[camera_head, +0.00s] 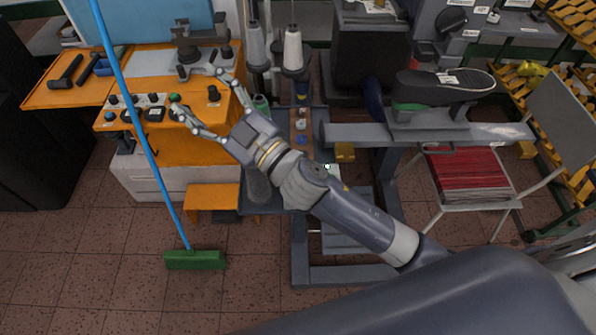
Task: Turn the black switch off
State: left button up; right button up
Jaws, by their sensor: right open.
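An orange machine (160,140) stands at the upper left with a control panel on its front. A black knob-like switch (213,93) stands upright at the panel's right end. More small dark controls (154,114) sit to its left, and I cannot tell which one is the task's switch. My right gripper (198,88) is open and empty. Its two fingers reach up and left over the panel, spread to either side of the right-end black switch in the picture. I cannot tell whether a finger touches anything. My left gripper is out of view.
A blue-handled broom with a green head (195,260) leans in front of the machine's left part. Thread cones (293,48) stand right of the machine. The lower-left floor is clear.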

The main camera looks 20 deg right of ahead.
jog(key=s+a+r+n+g+y, duration=0.2)
jog(key=s+a+n+g+y, duration=0.65)
jog(key=a+n+g, duration=0.4)
jog(key=s+d+f+n+g+h, duration=0.2)
jog(key=s+f+n+g+h, duration=0.2)
jog(key=f+n+g+h, duration=0.45)
jog(key=w+d+f+t+h, duration=0.1)
jog(key=w+d+f+h, duration=0.25)
jog(key=d+f, duration=0.5)
jog(key=w+d+f+m+t+h, duration=0.1)
jog(key=w+d+h, duration=0.25)
jog(key=d, duration=0.55)
jog(key=w+d+f+t+h, duration=0.1)
jog(key=w+d+h, duration=0.3)
jog(key=d, duration=0.6)
jog(key=shift+h, duration=0.5)
jog(key=f+p, duration=0.1)
jog(key=f, duration=0.2)
jog(key=f+p, duration=0.2)
jog(key=f, duration=0.1)
jog(key=s+f+p, duration=0.1)
jog(key=f, duration=0.2)
jog(key=shift+a+f, duration=0.25)
jog(key=shift+f, duration=0.55)
